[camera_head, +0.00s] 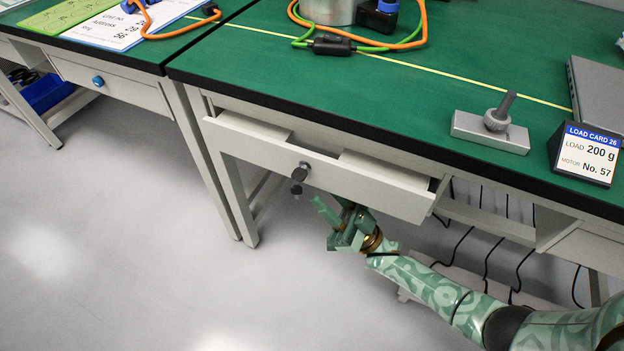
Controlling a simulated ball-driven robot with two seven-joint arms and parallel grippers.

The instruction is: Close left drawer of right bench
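The right bench (300,75) has a green top with a black edge. Its left drawer (345,183) is pulled part of the way out, showing a gap between its front panel and the bench edge. A dark round knob (300,173) with a key-like piece hanging below it sits on the drawer front. My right gripper (325,212) is below the drawer front, a little right of the knob and apart from it. Its fingers look spread, with nothing between them. My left gripper is out of view.
A metal fixture (490,128), a load card (587,154) and a grey laptop-like slab (598,95) stand on the bench top. Orange and green cables (350,45) lie at the back. Another bench (120,60) stands at left. Black cables hang under the right bench. The floor in front is clear.

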